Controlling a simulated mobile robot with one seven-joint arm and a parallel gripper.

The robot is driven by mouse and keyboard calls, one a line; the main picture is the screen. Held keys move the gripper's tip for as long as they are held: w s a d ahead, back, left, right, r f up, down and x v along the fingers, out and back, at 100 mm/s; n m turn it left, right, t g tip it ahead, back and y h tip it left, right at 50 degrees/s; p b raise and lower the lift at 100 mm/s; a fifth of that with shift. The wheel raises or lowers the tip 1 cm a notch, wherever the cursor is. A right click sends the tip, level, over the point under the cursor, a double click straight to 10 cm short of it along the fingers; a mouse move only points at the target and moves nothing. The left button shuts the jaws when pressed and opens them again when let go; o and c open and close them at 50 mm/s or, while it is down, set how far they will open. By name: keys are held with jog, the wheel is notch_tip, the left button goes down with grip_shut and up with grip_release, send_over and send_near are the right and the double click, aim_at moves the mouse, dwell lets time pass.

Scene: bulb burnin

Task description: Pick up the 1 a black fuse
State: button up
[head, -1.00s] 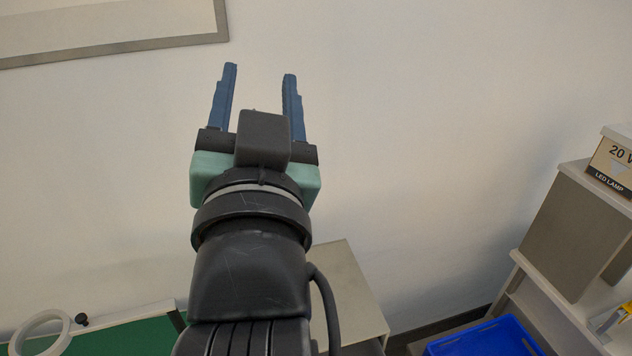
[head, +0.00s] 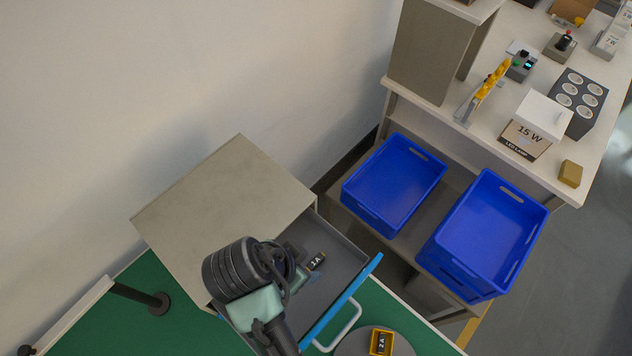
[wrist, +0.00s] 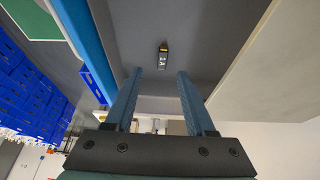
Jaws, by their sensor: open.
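The 1 A black fuse (head: 316,261) lies on the grey floor of an open drawer (head: 340,268), its label facing up. In the wrist view the fuse (wrist: 163,55) shows just beyond and between the fingertips. It is not between the pads. My gripper (wrist: 160,72) is open and empty, its two blue fingers pointing toward the fuse. In the head view my arm reaches over the drawer and covers part of its left side; the fingertips are hard to make out there.
The drawer has a blue front edge (head: 342,299) and a white handle (head: 345,327). A second fuse marked 2 A (head: 381,343) sits in a yellow holder on a grey disc. Blue bins (head: 392,180) stand right of the cabinet (head: 225,195). A white bench (head: 500,95) holds a lamp box.

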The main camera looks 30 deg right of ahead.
aim_at(314, 262)
jog(key=shift+w+p+x, duration=0.1)
jog(key=shift+p+x, duration=0.4)
jog(key=shift+x, duration=1.25)
jog(key=shift+w+p+x, duration=0.15)
jog(key=shift+p+x, duration=0.35)
jog(key=shift+x, duration=1.25)
grip_shut()
